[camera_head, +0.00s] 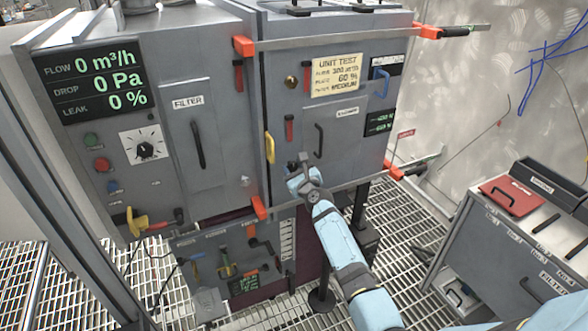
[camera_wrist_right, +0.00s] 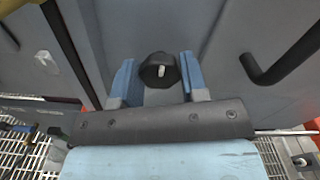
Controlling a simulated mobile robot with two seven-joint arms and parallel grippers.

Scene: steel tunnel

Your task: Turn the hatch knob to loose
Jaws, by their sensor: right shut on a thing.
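The hatch knob (camera_wrist_right: 158,70) is a round black knob with a short pale mark on its face, on the grey cabinet front. In the wrist view it sits between the two blue fingers of my right gripper (camera_wrist_right: 156,78), which is shut on it. In the head view my right gripper (camera_head: 301,166) reaches up to the lower left of the hatch panel (camera_head: 338,128), and the gripper largely hides the knob. My left gripper is not in view.
A black hatch handle (camera_head: 319,140) stands out close to the right of my right gripper. A yellow handle (camera_head: 270,148) and orange-ended rails (camera_head: 260,208) are nearby. A filter cabinet (camera_head: 183,150) stands left, a grey cart (camera_head: 478,235) right.

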